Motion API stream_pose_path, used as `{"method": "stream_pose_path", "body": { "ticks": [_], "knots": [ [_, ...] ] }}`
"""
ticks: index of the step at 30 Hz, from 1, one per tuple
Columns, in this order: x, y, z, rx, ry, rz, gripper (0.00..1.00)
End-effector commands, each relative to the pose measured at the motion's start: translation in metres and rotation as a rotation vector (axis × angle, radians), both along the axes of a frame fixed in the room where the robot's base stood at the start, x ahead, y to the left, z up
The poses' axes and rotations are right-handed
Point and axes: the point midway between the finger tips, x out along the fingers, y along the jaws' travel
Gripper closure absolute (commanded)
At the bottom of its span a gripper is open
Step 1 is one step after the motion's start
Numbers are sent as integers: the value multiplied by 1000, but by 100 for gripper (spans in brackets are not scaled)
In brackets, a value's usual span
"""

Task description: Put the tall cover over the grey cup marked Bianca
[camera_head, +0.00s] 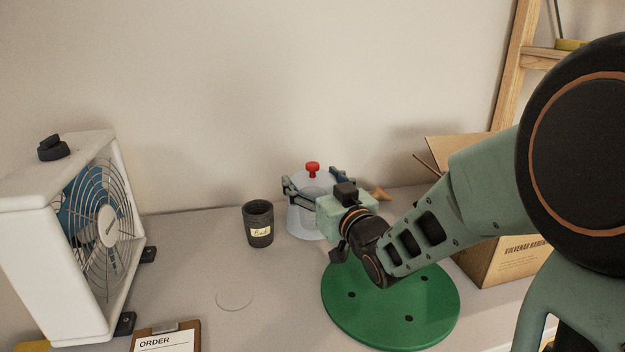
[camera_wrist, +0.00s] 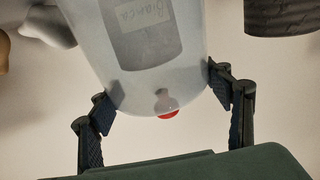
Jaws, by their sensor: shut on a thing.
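The tall cover (camera_head: 303,222) is clear and frosted, with a red knob (camera_head: 312,168) on top. It stands upright around the grey cup marked Bianca, whose label reads through the wall in the wrist view (camera_wrist: 150,52). My gripper (camera_head: 311,186) is shut on the cover's upper part, one finger on each side, in the wrist view too (camera_wrist: 161,97). The wrist view shows things upside down, with the knob (camera_wrist: 167,115) low. The cover's lower rim looks at or close to the table top; I cannot tell whether it touches.
A dark cup with another label (camera_head: 258,226) stands just left of the cover. A white fan (camera_head: 85,235) is at far left, a clipboard (camera_head: 165,340) at the front. A green disc (camera_head: 390,308) lies under my arm. A cardboard box (camera_head: 495,255) is at right.

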Motion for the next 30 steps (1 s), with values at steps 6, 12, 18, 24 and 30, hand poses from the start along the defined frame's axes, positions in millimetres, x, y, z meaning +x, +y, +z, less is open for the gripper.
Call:
{"method": "stream_pose_path", "body": {
  "ticks": [6,12,18,24,30],
  "knots": [
    [0,0,1,0,-1,0,27],
    [0,0,1,0,0,0,8],
    [0,0,0,0,0,0,8],
    [-9,-5,1,-2,-1,-1,8],
    [-37,-20,1,-2,-1,-3,8]
  ]
}}
